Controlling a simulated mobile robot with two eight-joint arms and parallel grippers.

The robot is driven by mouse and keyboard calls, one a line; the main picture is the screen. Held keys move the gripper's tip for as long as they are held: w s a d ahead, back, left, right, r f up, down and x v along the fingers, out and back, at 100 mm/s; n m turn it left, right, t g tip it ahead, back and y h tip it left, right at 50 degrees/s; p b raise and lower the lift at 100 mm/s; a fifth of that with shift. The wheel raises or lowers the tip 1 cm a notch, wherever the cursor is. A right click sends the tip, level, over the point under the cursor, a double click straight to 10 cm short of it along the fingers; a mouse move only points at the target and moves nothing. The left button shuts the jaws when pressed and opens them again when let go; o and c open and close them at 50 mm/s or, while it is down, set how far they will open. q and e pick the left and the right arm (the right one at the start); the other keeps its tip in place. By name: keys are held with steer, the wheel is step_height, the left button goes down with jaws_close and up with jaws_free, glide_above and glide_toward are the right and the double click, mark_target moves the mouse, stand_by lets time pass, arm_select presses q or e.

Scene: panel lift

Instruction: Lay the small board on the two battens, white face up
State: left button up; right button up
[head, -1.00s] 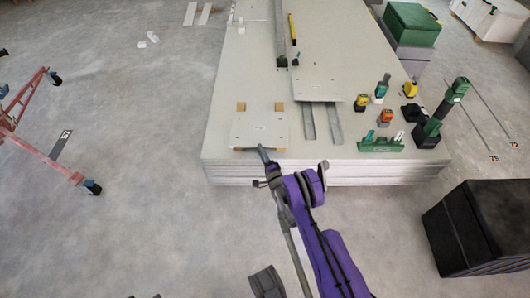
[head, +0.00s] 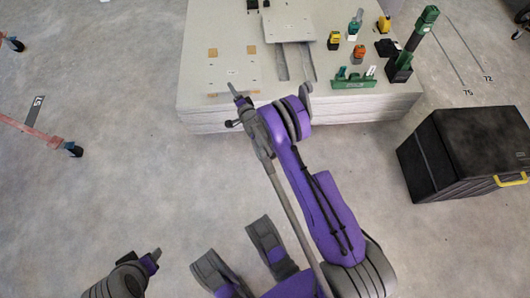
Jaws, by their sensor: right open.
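The small board (head: 231,72) is a pale, flat rectangle near the front edge of the large board stack, with small dark marks on its face. It appears to lie flat over two wooden battens, the left batten (head: 213,52) and the right batten (head: 251,49), whose ends show beyond its far edge. The face turned up is pale, close in colour to the stack. My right gripper (head: 236,92) is open at the board's front edge; whether it touches the board I cannot tell. My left gripper (head: 152,257) is low at the left, away from the stack, its jaws unclear.
Another pale panel (head: 288,25) lies on metal channels (head: 281,62) to the right. Several tools and a green rack (head: 354,79) stand at the stack's (head: 190,85) right front. A black case (head: 470,150) stands on the floor at right. The floor at left is mostly clear.

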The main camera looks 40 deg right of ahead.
steer(key=s+a+r+n+g+y, duration=0.1)
steer(key=s+a+r+n+g, duration=0.25)
steer(key=s+r, duration=0.45)
steer(key=s+a+r+n+g, duration=0.2)
steer(key=s+a+r+n, duration=0.3)
steer(key=r, duration=0.5)
steer(key=s+a+n+g, duration=0.2)
steer(key=s+n, duration=0.1)
steer(key=s, duration=0.7)
steer(key=s+a+n+g+y, duration=0.1)
steer(key=s+a+n+g, duration=0.1)
steer(key=s, duration=0.8)
steer(key=s+a+n+g, duration=0.2)
steer(key=s+n, duration=0.1)
steer(key=s, duration=0.7)
steer(key=shift+s+r+n+y, duration=0.15)
steer(key=shift+s+n+y, duration=0.2)
steer(key=shift+s+y, duration=0.05)
